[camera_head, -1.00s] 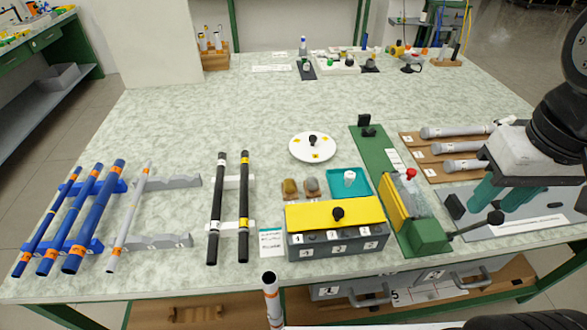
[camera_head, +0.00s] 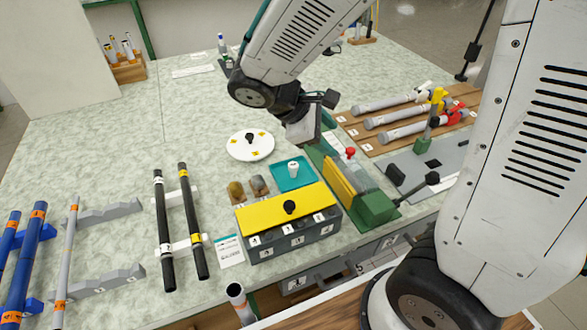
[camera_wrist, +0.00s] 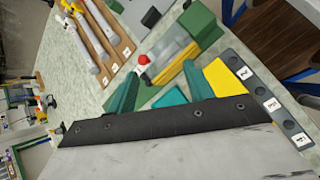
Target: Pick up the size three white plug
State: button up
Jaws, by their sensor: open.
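A white plug (camera_head: 293,169) stands upright in a small teal tray (camera_head: 277,180) behind a grey box in the head view. I cannot read a size on it. The grey box (camera_head: 290,240) has a yellow lid (camera_head: 285,212) with a black knob and number labels along its front edge. My gripper (camera_head: 308,135) is above the table, behind the tray. In the wrist view its teal fingers (camera_wrist: 158,86) are apart, with nothing visible held between them. Part of the tray (camera_wrist: 170,98) shows between them; the plug is hidden there.
A green fixture (camera_head: 374,208) with a red knob stands right of the tray. A white disc (camera_head: 250,145) with a black knob lies behind it. Two small blocks (camera_head: 247,188) sit left of the tray. Black rods (camera_head: 180,225) rest on supports further left.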

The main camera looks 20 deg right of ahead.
jog(key=w+a+f+n+t+h, duration=0.2)
jog(key=w+a+f+n, duration=0.2)
jog(key=w+f+n, duration=0.3)
jog(key=n+t+h, duration=0.1)
jog(key=n+t, duration=0.2)
jog(key=n, duration=0.1)
send_near(291, 166)
jog(key=x, duration=0.3)
jog(key=shift+s+f, duration=0.15)
jog(key=shift+f, duration=0.05)
jog(key=shift+d+f+n, duration=0.2)
jog(key=shift+f+n, duration=0.05)
jog(key=shift+n, duration=0.05)
jog(key=x, duration=0.7)
jog(key=shift+w+d+r, duration=0.15)
jog(key=shift+w+d, duration=0.05)
jog(key=shift+w, duration=0.1)
jog(key=c, duration=1)
